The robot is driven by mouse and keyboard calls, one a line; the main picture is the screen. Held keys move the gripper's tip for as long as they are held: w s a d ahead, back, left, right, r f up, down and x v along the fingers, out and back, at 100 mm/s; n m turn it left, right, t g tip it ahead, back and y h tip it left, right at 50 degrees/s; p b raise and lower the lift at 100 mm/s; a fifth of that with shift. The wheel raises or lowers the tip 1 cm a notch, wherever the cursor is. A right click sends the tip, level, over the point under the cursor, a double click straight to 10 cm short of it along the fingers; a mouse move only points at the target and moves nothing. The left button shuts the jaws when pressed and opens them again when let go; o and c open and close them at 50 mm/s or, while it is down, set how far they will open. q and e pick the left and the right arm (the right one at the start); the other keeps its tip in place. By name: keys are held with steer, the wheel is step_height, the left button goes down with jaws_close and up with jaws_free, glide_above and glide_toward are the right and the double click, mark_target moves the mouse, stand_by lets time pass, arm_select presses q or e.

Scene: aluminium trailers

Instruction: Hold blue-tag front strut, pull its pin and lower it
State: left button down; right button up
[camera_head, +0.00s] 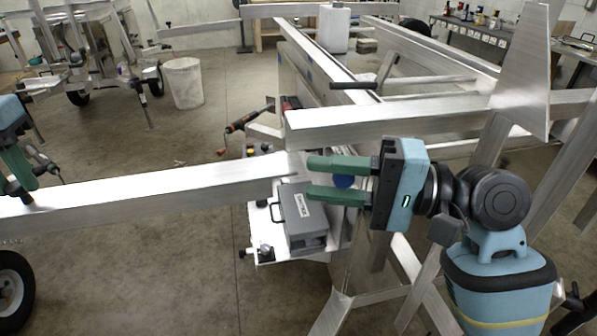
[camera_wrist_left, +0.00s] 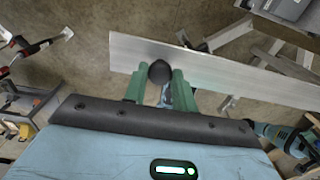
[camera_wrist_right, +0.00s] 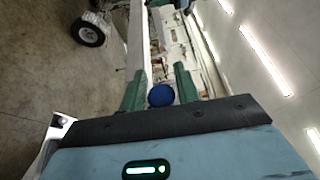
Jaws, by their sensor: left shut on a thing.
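A long aluminium bar (camera_head: 130,190), apparently the front strut, runs from the left edge to the trailer frame in the head view. My left gripper (camera_head: 22,190) is at its left part, partly cut off by the picture edge. In the left wrist view its green fingers (camera_wrist_left: 159,88) are shut on a black knob (camera_wrist_left: 159,71) at the bar (camera_wrist_left: 225,75). My right gripper (camera_head: 335,180) is open by the bar's right end. The pin's shaft is hidden.
A grey toolbox (camera_head: 303,218) stands on a ledge below the bar's right end. An upper aluminium beam (camera_head: 385,118) passes above my right gripper. A wheel (camera_head: 12,290) is at the lower left, and a white bucket (camera_head: 183,82) stands behind. The floor under the bar is clear.

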arm_select(q)
steer(key=shift+r, duration=0.1)
arm_select(e)
steer(key=shift+o, duration=1.3)
steer(key=shift+d, duration=0.1)
steer(key=d, duration=1.2)
steer(key=shift+s, duration=0.45)
